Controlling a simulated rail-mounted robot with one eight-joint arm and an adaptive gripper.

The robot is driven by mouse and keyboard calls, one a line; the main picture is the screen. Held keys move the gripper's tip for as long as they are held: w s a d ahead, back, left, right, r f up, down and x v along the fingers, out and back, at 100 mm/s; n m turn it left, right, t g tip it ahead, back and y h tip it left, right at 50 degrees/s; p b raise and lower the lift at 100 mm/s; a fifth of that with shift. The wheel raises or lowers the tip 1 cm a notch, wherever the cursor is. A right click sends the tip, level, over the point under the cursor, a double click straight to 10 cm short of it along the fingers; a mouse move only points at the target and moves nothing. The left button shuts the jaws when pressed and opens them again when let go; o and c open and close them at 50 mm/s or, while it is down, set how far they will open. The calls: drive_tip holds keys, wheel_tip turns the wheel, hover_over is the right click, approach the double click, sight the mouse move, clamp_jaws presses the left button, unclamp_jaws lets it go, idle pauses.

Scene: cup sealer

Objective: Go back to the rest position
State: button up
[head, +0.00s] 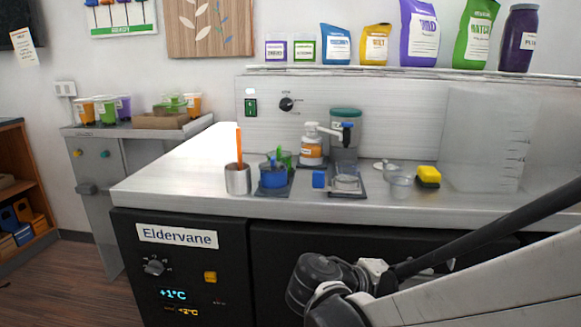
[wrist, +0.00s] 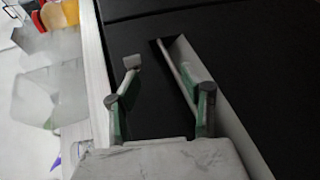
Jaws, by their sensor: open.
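My gripper (wrist: 160,66) shows in the wrist view with its two green and grey fingers spread apart and nothing between them. It is in front of the black cabinet front (wrist: 130,30), near a pale slanted edge strip. In the head view my arm crosses the lower right, in front of the counter, and the gripper fingers cannot be made out there.
On the counter (head: 170,170) stand a steel cup with an orange stick (head: 238,180), a blue pot (head: 273,176), a pump bottle (head: 312,150), clear cups (head: 401,186) and a yellow sponge (head: 428,175). The counter's left part is clear.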

drive_tip(key=s+a+m+t+y, duration=0.2)
drive_tip(key=s+a+m+y, duration=0.25)
drive_tip(key=s+y, duration=0.75)
wheel_tip(320, 180, up, 16)
drive_tip(key=w+y+p, duration=0.1)
drive_tip(key=p, duration=1.5)
drive_tip(key=shift+w+a+t+p, duration=0.2)
drive_tip(key=shift+a+t+p, duration=0.1)
drive_tip(key=shift+a, duration=0.05)
drive_tip(key=shift+o, duration=0.4)
